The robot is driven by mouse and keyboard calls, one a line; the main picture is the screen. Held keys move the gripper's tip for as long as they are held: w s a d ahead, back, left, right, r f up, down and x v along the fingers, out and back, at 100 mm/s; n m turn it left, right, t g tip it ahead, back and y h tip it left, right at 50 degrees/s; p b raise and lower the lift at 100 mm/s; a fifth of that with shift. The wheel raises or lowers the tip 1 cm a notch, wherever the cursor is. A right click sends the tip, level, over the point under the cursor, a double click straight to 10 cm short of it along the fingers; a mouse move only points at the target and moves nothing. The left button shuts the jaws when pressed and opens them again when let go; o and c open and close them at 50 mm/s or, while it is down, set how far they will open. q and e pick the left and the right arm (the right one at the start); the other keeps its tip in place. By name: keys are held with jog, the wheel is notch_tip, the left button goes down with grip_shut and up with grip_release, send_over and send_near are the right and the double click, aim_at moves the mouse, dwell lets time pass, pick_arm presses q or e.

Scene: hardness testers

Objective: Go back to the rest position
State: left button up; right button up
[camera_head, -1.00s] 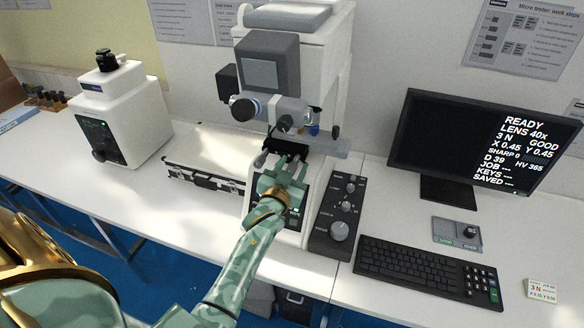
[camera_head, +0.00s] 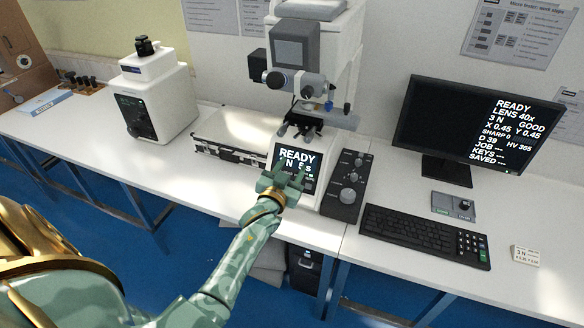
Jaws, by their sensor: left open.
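My left gripper (camera_head: 287,180) is open and appears empty. It is in front of the lower screen (camera_head: 298,163) of the white hardness tester (camera_head: 335,45) and covers part of it. The screen reads READY with a line below partly hidden. The tester's stage (camera_head: 318,117) is above and behind the gripper, apart from it. My right gripper is not in view.
A knob panel (camera_head: 347,190) is right of the tester. A silver case (camera_head: 228,140) and another white device (camera_head: 155,98) stand left.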

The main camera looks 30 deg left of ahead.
pick_arm(q)
jog(key=s+d+f+m+g+h+b, duration=0.1)
jog(key=s+d+f+g+b, duration=0.15)
jog(key=s+f, duration=0.65)
jog(key=s+d+f+g+h+b, duration=0.1)
jog(key=s+d+f+g, duration=0.15)
jog(key=f, duration=1.15)
jog(key=s+d+f+m+g+h+b, duration=0.1)
jog(key=s+d+f+g, duration=0.3)
jog(key=f, duration=0.8)
jog(key=s+f+g+b, duration=0.2)
jog(key=s+f, duration=0.4)
jog(key=s, duration=0.6)
jog(key=s+f+m+g+b, duration=0.1)
jog(key=s+f+g+b, duration=0.2)
jog(key=s+f, duration=0.4)
jog(key=s+f+m+g+b, duration=0.1)
jog(key=s+f, duration=0.6)
jog(key=s, duration=1)
jog(key=shift+s+d+g+h+b, duration=0.4)
jog(key=shift+g+b, duration=0.4)
jog(key=shift+g, duration=0.1)
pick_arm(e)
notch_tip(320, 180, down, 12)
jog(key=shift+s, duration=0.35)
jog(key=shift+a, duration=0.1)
